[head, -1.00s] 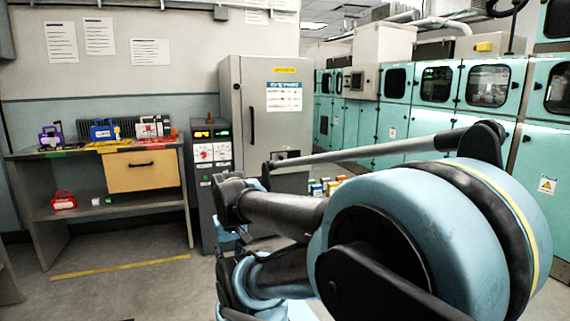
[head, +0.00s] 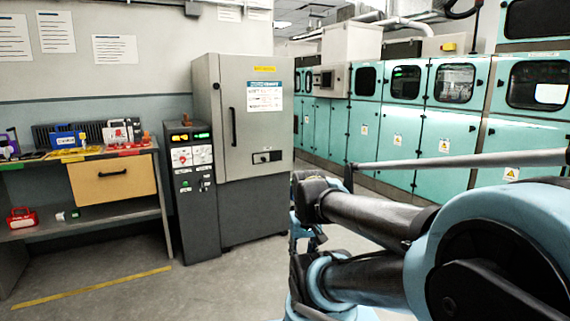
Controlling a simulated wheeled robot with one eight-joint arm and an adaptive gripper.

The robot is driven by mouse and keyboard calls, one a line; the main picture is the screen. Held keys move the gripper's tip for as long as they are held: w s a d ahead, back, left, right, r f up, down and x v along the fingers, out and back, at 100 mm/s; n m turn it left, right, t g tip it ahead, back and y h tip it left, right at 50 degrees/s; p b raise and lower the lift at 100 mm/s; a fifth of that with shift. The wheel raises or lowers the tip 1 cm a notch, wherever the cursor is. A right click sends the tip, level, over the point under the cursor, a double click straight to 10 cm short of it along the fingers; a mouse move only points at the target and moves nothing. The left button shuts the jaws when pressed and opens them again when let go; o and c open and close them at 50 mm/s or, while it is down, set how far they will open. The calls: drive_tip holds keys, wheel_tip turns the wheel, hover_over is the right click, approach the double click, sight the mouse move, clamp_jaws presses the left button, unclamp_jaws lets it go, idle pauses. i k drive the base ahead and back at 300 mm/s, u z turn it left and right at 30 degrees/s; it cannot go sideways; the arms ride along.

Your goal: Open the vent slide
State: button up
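A small slide plate (head: 267,157) with a dark knob or slot, which looks like the vent slide, sits low on the door of a tall grey cabinet (head: 220,130). It is too small to tell how far it is slid. The cabinet door is shut and has a long black vertical handle (head: 233,127). My folded arm fills the lower right, to the right of the cabinet and nearer to me. I cannot make out my gripper's fingers in this view.
A dark control unit (head: 193,185) with lit displays stands left of the cabinet. Farther left is a workbench with a wooden drawer (head: 113,179) and several cases on top. Teal machines (head: 395,135) line the right. The floor (head: 215,285) before the cabinet is clear.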

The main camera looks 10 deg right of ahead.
sight(258, 158)
drive_tip(key=z, duration=0.05)
drive_tip(key=i, duration=1)
